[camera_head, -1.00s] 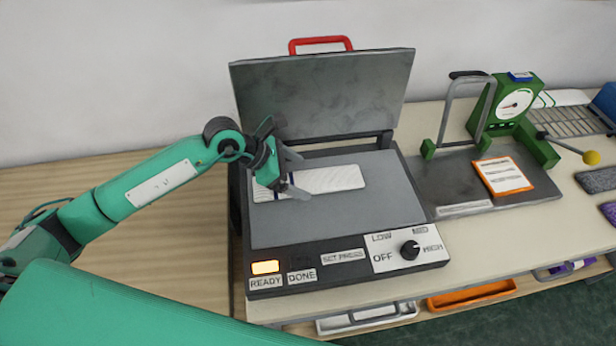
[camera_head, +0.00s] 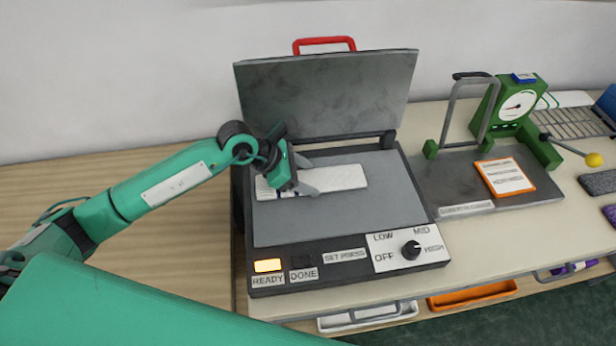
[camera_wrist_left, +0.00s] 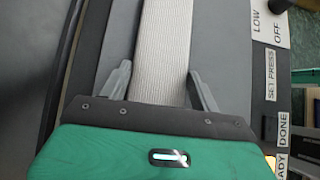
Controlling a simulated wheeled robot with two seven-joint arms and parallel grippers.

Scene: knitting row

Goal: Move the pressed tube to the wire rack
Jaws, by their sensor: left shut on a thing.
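The pressed tube (camera_head: 342,177) is a pale, ribbed flat strip lying lengthwise on the grey bed of the open press (camera_head: 370,215). My left gripper (camera_head: 314,177) is over the tube's left part, with one finger on each long side, shut on it. In the left wrist view the tube (camera_wrist_left: 163,40) runs between the two grey fingers (camera_wrist_left: 160,72). The tube's left end is partly hidden by the gripper. The wire rack (camera_head: 572,123) stands at the far right of the table. My right gripper is not in view.
The press lid (camera_head: 325,95) with a red handle stands raised behind the bed. Right of the press are a dark plate with an orange-edged card (camera_head: 505,178) and a green dial stand (camera_head: 515,105) with a yellow-knobbed lever (camera_head: 593,160). Bare wooden table lies to the left.

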